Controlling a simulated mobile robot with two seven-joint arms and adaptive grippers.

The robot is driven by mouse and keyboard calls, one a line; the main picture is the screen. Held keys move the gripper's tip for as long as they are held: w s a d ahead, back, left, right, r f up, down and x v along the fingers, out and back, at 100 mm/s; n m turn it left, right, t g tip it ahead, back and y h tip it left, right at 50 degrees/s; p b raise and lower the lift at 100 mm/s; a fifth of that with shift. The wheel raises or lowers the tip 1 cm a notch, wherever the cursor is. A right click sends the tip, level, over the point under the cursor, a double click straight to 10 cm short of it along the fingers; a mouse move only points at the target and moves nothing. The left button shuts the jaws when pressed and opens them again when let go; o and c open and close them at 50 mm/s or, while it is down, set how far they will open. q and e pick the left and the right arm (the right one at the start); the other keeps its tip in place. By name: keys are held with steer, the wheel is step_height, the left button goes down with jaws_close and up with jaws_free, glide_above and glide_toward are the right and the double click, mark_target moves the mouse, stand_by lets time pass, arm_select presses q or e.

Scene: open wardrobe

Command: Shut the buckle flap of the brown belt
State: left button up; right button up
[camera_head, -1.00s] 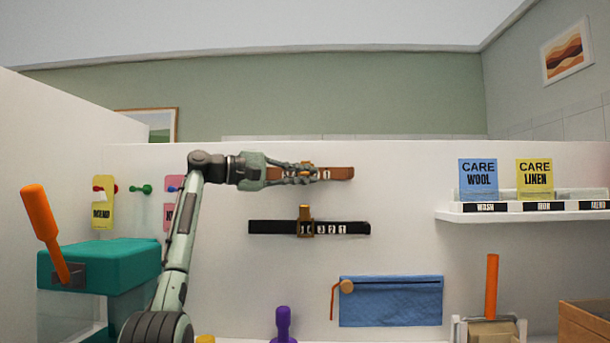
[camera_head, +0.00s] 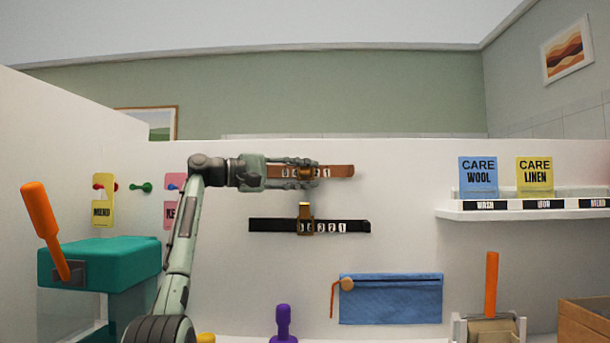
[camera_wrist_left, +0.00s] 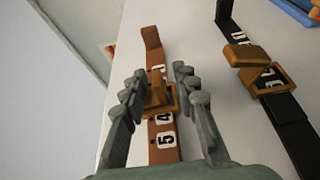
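The brown belt (camera_head: 340,171) hangs level on the white wall panel, above the black belt; it runs up the middle of the left wrist view (camera_wrist_left: 154,58). Its brass buckle (camera_head: 306,173) sits among the white number labels, and it also shows in the left wrist view (camera_wrist_left: 162,100). A flap piece (camera_wrist_left: 156,92) shows over the buckle frame; how far it stands out is hard to tell. My left gripper (camera_head: 314,172) is open. Its fingers lie on either side of the belt and buckle, with gaps visible in the wrist view. My right gripper is out of view.
The black belt (camera_head: 268,226) with a brass buckle (camera_head: 306,219) is just below. A blue pouch (camera_head: 390,300) hangs lower right. A shelf (camera_head: 520,212) with care cards is at right. A teal box (camera_head: 100,263) with an orange lever (camera_head: 44,230) stands at left.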

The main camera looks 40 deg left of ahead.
arm_select(q)
steer(key=v, duration=1.2)
stand_by(0.5)
